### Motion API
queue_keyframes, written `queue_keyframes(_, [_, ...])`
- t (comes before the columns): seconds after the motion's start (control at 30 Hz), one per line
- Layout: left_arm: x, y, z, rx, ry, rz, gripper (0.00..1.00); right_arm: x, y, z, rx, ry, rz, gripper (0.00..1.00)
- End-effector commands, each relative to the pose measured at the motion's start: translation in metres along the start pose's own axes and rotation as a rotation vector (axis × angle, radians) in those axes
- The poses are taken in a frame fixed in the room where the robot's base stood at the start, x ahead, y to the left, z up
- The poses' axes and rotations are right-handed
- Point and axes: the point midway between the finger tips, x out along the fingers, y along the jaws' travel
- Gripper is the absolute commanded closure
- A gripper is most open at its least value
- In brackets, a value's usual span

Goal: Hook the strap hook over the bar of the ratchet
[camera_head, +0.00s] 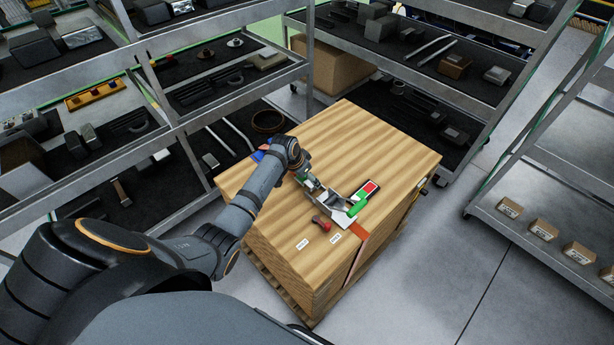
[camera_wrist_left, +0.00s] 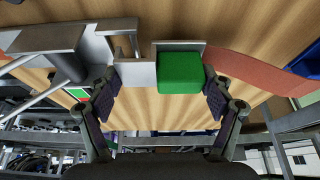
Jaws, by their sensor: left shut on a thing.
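The strap hook, a grey metal piece (camera_wrist_left: 135,73) with a green block (camera_wrist_left: 180,72), is between the fingers of my left gripper (camera_wrist_left: 160,98) in the left wrist view. The gripper is shut on it, and an orange-red strap (camera_wrist_left: 245,68) runs from it to the right. The grey metal ratchet (camera_wrist_left: 50,38) lies close on the left. My right gripper is out of view.
Loaded shelves (camera_head: 230,95) stand behind and left; another rack (camera_head: 560,220) stands right.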

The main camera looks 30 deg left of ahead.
Motion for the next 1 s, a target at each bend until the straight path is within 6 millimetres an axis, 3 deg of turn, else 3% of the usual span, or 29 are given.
queue_keyframes(1.0, [0.018,0.0,0.007,0.0,0.001,0.0,0.62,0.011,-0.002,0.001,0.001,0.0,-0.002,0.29])
